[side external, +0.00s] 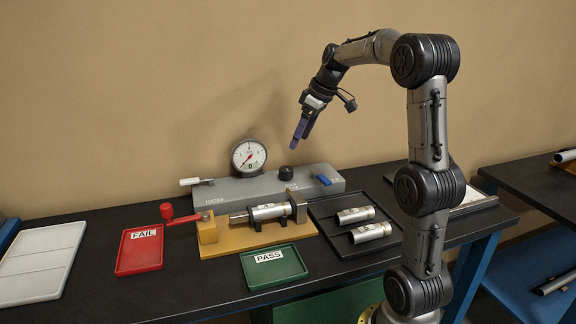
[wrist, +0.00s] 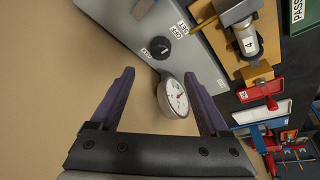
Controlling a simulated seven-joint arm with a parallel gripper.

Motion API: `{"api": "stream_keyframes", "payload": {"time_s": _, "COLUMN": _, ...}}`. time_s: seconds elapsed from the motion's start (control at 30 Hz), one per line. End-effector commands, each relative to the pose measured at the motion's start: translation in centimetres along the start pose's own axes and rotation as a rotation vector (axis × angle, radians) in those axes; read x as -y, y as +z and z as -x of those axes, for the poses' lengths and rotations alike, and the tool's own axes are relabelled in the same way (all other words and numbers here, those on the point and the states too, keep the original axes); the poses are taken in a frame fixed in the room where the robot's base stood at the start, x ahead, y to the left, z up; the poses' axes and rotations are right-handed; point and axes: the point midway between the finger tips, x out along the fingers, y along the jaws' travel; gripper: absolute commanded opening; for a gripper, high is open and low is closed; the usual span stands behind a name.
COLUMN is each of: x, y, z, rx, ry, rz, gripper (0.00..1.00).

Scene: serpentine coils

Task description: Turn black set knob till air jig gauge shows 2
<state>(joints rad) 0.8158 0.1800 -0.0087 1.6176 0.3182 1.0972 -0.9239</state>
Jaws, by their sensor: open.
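The black set knob (side external: 286,172) stands on top of the grey air jig box (side external: 235,190). It also shows in the wrist view (wrist: 160,48), with small white labels beside it. The round white gauge (side external: 248,156) stands at the back of the box, left of the knob. The gauge face is also in the wrist view (wrist: 176,98). My gripper (side external: 299,140) is open and empty, above the knob and apart from it; its purple fingers (wrist: 160,74) show in the wrist view.
A blue switch (side external: 322,179) and a white-handled lever (side external: 195,181) are on the box. In front are a yellow fixture (side external: 255,238) holding a metal cylinder, a red FAIL tray (side external: 138,262), a green PASS tray (side external: 285,277) and a black tray (side external: 330,232) with two cylinders.

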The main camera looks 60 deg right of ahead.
Motion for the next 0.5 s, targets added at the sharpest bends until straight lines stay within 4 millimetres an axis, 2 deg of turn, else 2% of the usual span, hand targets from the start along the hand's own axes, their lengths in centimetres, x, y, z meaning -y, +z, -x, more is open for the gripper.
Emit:
{"api": "stream_keyframes", "payload": {"time_s": 0.03, "x": 0.1, "y": 0.1, "z": -1.2, "rx": 0.004, "ry": -0.006, "rz": 0.000, "gripper": 0.79}}
{"api": "stream_keyframes", "payload": {"time_s": 0.3, "x": 0.1, "y": 0.0, "z": -6.4, "rx": 0.003, "ry": -0.004, "rz": 0.001, "gripper": 0.79}}
{"api": "stream_keyframes", "payload": {"time_s": 0.5, "x": 0.1, "y": 0.0, "z": -9.3, "rx": 0.002, "ry": -0.003, "rz": 0.001, "gripper": 0.79}}
